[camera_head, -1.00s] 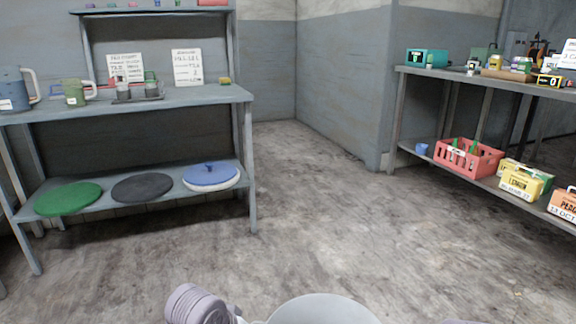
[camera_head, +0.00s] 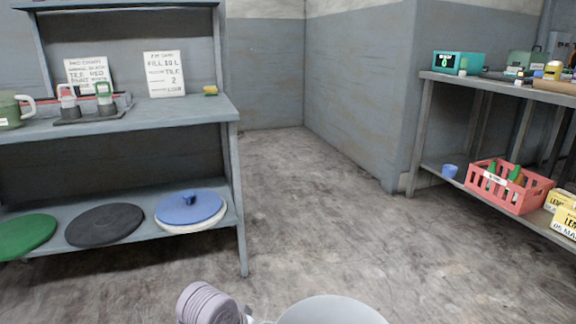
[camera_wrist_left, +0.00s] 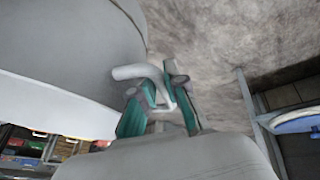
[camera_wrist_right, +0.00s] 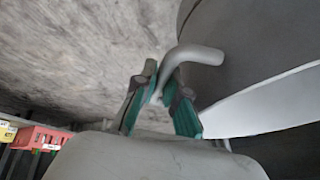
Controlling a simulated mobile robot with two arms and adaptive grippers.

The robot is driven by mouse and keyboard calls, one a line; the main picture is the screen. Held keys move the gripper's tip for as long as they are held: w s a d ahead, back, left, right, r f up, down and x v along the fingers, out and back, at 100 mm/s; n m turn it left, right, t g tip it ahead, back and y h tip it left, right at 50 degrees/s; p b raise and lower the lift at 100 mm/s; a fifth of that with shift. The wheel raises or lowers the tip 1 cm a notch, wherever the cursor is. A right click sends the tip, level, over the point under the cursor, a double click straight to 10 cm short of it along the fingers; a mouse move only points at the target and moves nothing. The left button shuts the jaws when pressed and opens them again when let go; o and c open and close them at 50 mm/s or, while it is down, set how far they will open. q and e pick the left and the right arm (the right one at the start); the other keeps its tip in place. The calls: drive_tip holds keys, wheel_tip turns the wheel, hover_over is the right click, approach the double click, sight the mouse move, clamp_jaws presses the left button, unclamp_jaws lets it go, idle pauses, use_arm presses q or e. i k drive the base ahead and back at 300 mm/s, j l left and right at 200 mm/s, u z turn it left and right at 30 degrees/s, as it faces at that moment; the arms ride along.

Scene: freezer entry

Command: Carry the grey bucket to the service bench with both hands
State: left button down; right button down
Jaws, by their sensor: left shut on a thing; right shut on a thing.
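The grey bucket (camera_head: 332,311) shows only as a rim at the bottom of the head view; the rest of it is below the frame. In the left wrist view my left gripper (camera_wrist_left: 160,98) is shut on a grey handle of the bucket (camera_wrist_left: 70,45). In the right wrist view my right gripper (camera_wrist_right: 162,90) is shut on the opposite handle of the bucket (camera_wrist_right: 225,75). Both wrist views show floor beside the bucket. Two benches are in the head view: one at left (camera_head: 170,112) and one at right (camera_head: 480,82). I cannot tell which is the service bench.
The left bench carries signs, a green jug (camera_head: 12,110) and a yellow sponge (camera_head: 210,90), with lids (camera_head: 105,225) on its lower shelf. A red crate (camera_head: 510,188) stands on the right bench's lower shelf. Bare floor (camera_head: 310,200) lies between the benches.

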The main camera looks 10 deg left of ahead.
sight(181, 107)
drive_tip(key=i, duration=1.2)
drive_tip(key=i+u, duration=0.15)
drive_tip(key=u, duration=0.25)
drive_tip(key=i+u, duration=0.15)
drive_tip(key=u, duration=0.2)
